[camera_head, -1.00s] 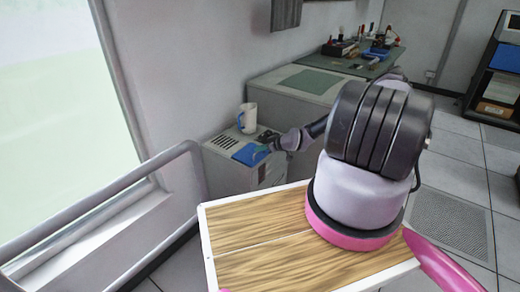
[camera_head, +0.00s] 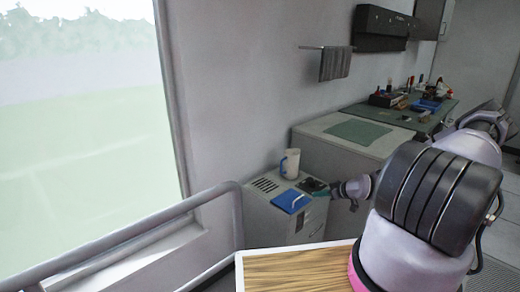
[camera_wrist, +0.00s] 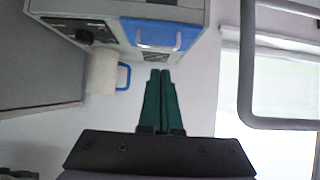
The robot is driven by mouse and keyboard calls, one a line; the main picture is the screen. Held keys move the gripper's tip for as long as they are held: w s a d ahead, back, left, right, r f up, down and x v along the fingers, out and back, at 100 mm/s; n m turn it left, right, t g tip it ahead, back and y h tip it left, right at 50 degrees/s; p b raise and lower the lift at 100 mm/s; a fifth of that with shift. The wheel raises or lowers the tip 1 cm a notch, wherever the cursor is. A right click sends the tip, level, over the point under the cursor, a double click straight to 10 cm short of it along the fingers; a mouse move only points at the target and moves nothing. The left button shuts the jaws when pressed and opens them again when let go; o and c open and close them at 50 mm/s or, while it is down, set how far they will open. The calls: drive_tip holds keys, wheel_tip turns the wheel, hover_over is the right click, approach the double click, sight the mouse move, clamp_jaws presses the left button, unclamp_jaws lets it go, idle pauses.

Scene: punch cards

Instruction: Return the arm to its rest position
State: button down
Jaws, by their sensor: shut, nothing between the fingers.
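My arm reaches from the right of the head view toward a small grey cabinet (camera_head: 262,218) by the wall. My gripper (camera_head: 318,193) shows small there, its teal fingers at the right of a blue panel on the cabinet top. In the wrist view my gripper (camera_wrist: 160,72) has its two green fingers together, with nothing between them. The fingertips point at the pale wall and cabinet. The blue panel (camera_wrist: 160,36) with a pale handle lies beyond the tips, and I see no contact.
A grey rail (camera_head: 130,232) runs along the window side. A wood-topped surface (camera_head: 290,275) is close in front. A longer counter (camera_head: 345,150) and a cluttered bench (camera_head: 425,105) stand behind.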

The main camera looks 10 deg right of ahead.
drive_tip(key=s+d+r+m+g+h, duration=0.15)
drive_tip(key=s+r+h, duration=0.25)
drive_tip(key=r, duration=1.4)
drive_tip(key=s+r+m+g+h, duration=0.3)
drive_tip(key=s+r+h, duration=0.15)
drive_tip(key=r, duration=1.25)
drive_tip(key=s+a+r+m+t+y, duration=0.1)
drive_tip(key=s+a+r+m+y, duration=0.1)
drive_tip(key=s+a+r, duration=0.4)
drive_tip(key=s+a+r+m+t+y, duration=0.1)
drive_tip(key=s+a+r+m, duration=0.4)
drive_tip(key=s+r, duration=0.8)
drive_tip(key=s+a+y, duration=0.1)
drive_tip(key=s, duration=0.2)
drive_tip(key=shift+s+r, duration=0.2)
drive_tip(key=shift+s, duration=0.05)
drive_tip(key=shift+t, duration=0.35)
